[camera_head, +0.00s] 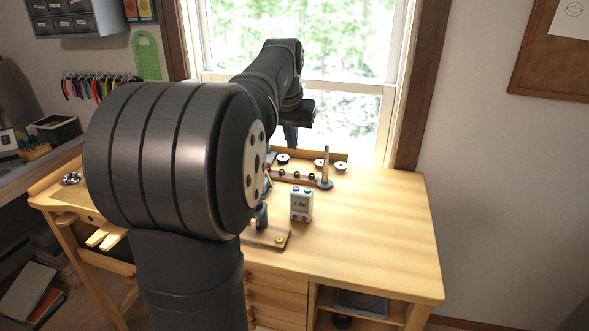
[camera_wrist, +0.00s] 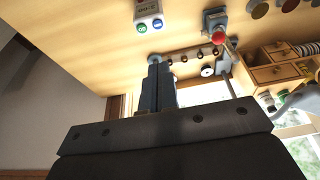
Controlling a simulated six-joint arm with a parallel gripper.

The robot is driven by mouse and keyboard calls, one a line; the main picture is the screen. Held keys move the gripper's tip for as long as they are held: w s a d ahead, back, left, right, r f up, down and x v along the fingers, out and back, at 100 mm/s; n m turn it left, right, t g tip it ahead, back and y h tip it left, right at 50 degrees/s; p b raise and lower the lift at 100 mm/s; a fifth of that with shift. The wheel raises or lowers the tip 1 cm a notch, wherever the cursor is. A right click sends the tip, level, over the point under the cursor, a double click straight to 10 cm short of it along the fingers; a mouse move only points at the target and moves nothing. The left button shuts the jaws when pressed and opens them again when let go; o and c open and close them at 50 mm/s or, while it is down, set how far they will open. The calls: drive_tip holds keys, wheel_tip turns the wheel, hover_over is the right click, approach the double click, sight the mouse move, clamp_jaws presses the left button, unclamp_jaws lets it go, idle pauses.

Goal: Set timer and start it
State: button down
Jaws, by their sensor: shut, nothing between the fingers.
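The timer (camera_head: 301,204) is a small white box standing upright on the wooden bench. It has a dark-digit display, coloured buttons on top and more below the display. The digits are too small to read surely. In the wrist view the timer (camera_wrist: 147,12) is at the top edge, upside down and partly cut off, with a green and a blue button facing me. My gripper (camera_wrist: 157,62) is shut and empty, apart from the timer. In the head view my gripper (camera_head: 291,140) is partly visible behind the timer, over the back of the bench, near the window.
A wooden rack (camera_head: 297,179) with small round parts and an upright post stands behind the timer. A wooden block (camera_head: 268,238) lies in front. A red-topped tool (camera_wrist: 217,32) and small drawers (camera_wrist: 282,68) show in the wrist view. The right bench top (camera_head: 385,225) is clear.

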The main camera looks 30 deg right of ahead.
sight(295, 190)
drive_tip(key=x, duration=1.3)
drive_tip(key=shift+s+a+f, duration=0.15)
drive_tip(key=shift+s+a, duration=0.2)
drive_tip(key=shift+f, duration=0.45)
drive_tip(key=shift+s+a+f, duration=0.1)
drive_tip(key=shift+s+f, duration=0.05)
drive_tip(key=shift+f, duration=0.9)
wheel_tip(295, 190, up, 5)
drive_tip(key=shift+r, duration=0.15)
drive_tip(key=v, duration=1)
drive_tip(key=shift+r, duration=0.15)
